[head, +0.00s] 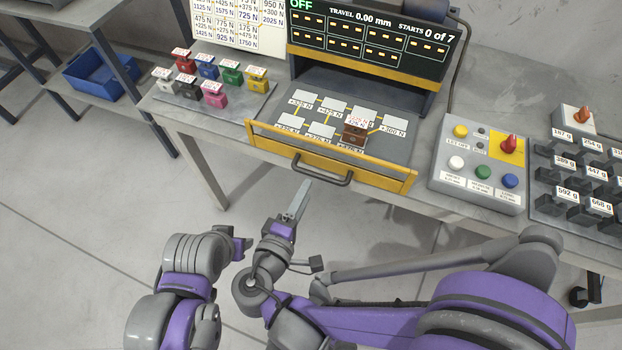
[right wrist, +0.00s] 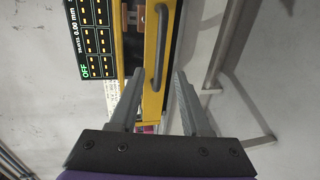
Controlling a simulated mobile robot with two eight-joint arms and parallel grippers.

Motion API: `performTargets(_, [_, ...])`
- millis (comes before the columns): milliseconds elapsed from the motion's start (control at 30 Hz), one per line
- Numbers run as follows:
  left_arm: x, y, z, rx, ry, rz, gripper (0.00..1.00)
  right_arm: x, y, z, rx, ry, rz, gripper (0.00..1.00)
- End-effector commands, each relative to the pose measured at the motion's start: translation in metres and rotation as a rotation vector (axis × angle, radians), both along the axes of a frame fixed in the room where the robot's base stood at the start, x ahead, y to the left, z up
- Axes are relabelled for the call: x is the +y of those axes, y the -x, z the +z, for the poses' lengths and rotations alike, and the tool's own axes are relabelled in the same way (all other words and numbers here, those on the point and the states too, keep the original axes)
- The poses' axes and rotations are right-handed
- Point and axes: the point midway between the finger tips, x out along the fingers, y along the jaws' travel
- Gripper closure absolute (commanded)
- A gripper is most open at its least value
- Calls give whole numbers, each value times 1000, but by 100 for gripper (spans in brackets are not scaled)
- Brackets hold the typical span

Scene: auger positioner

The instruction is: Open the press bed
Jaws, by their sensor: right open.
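The press bed (head: 338,110) is a grey plate with several white labelled pads and yellow lines, in front of the press opening. Its yellow front panel (head: 268,146) is at the table's front edge and carries a dark bar handle (head: 322,177). My right gripper (head: 300,190) is open and empty, just in front of and below the handle. In the right wrist view the handle (right wrist: 160,55) appears beyond the gap between the open fingers (right wrist: 160,76); I see no contact. My left gripper (head: 243,245) is low at the left, away from the bed; its finger state is unclear.
A brown labelled block (head: 354,133) stands on the bed. Several coloured blocks (head: 208,72) stand on a tray at left. A control box (head: 480,160) with buttons and a red-handled switch is at right, beside several dark weights (head: 566,160). The display (head: 365,35) reads OFF. Open floor lies before the table.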

Motion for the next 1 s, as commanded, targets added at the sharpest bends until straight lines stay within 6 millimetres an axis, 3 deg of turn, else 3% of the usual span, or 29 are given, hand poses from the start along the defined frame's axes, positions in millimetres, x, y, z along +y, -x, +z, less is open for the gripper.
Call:
performTargets(100, [0,0,2,-1,0,0,50,7,20,5,1,-1,4,53])
performTargets(300, [0,0,3,-1,0,0,50,12,37,8,1,-1,1,53])
performTargets(900, [0,0,3,-1,0,0,50,12,38,8,1,0,-1,53])
performTargets(1000, [0,0,3,-1,0,0,50,5,35,5,22,-7,-16,53])
